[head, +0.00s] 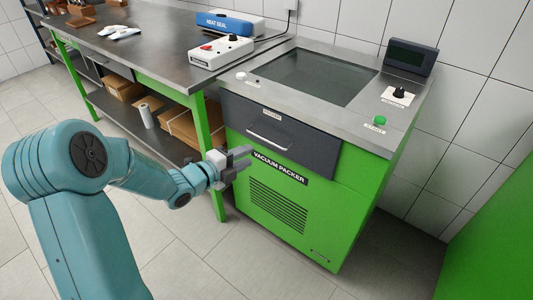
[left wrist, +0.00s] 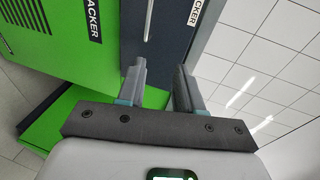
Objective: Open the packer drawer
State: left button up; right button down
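The packer drawer (head: 310,151) is a dark grey front with a pale bar handle (head: 270,139), set in the upper part of the green vacuum packer (head: 330,220). It looks shut or nearly so. My left gripper (head: 240,158) is in front of the packer, left of and below the handle in the head view. In the left wrist view my left gripper (left wrist: 160,72) has its two fingers apart with nothing between them. The drawer (left wrist: 172,35) and its handle (left wrist: 149,20) show beyond the fingertips, apart from them. My right gripper is in neither view.
A steel-topped workbench (head: 140,45) with green legs stands left of the packer, with cardboard boxes (head: 190,127) on its lower shelf. A white control box (head: 221,51) and blue heat sealer (head: 229,24) sit on top. Tiled floor in front of the packer is clear.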

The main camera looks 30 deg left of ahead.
pick_arm(q)
jog(key=s+a+f+y+b, duration=0.2)
jog(key=a+f+b, duration=0.1)
jog(key=a, duration=0.2)
jog(key=r+x, duration=0.1)
jog(key=x, duration=1.5)
jog(key=shift+d+n, duration=0.4)
jog(key=shift+w, duration=0.1)
grip_shut()
